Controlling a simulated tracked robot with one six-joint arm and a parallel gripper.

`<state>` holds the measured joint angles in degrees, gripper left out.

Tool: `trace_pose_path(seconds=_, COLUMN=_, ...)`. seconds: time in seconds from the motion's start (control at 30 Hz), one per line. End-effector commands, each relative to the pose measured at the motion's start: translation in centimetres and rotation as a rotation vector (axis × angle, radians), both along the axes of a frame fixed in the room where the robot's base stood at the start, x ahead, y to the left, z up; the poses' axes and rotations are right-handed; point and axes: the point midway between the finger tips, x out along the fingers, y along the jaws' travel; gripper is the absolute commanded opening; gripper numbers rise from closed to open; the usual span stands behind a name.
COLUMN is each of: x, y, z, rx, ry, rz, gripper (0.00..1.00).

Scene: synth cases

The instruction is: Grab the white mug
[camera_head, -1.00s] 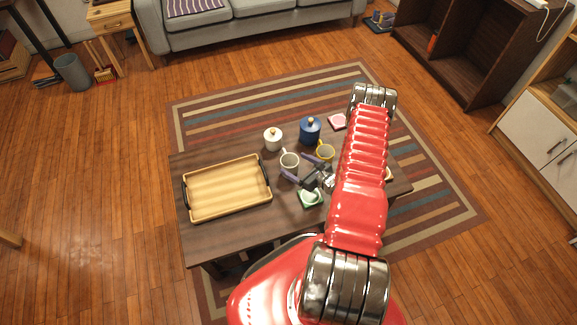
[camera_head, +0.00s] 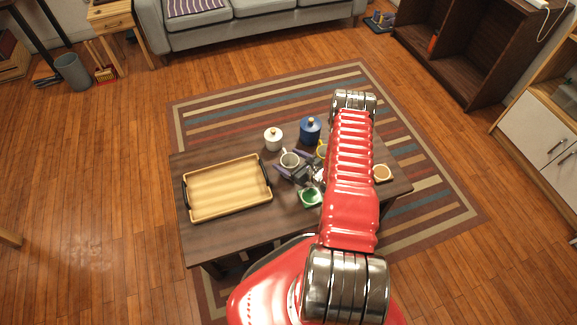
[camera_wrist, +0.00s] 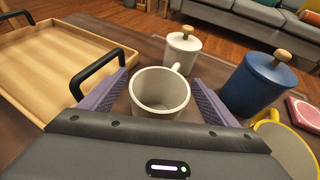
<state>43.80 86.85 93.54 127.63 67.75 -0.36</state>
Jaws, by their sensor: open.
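The white mug (camera_wrist: 160,92) stands upright on the table, its handle pointing away from me toward the white jar. In the head view the mug (camera_head: 290,161) is at the middle of the table, right of the tray. My gripper (camera_wrist: 166,88) is open, with one purple finger on each side of the mug in the wrist view. In the head view my gripper (camera_head: 287,163) is at the mug. The mug's lower part is partly hidden by the gripper body in the wrist view. I cannot tell whether the fingers touch it.
A white lidded jar (camera_wrist: 183,50) stands just behind the mug. A blue lidded jar (camera_wrist: 257,84) and a yellow-handled mug (camera_wrist: 286,145) are to the right. A wooden tray (camera_head: 227,188) with black handles lies left. A green-rimmed dish (camera_head: 311,197) and a tan-topped item (camera_head: 382,173) are nearer.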

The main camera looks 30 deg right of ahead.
Motion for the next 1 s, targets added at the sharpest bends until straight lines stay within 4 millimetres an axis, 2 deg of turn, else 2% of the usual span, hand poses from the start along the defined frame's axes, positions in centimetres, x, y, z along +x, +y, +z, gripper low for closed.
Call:
trace_pose_path(seconds=0.47, x=-0.04, y=-0.02, z=0.01, rx=0.0, ry=0.0, rz=0.0, gripper=0.82)
trace_pose_path(seconds=1.0, x=-0.03, y=0.0, z=0.0, rx=0.0, ry=0.0, rz=0.0, gripper=0.44)
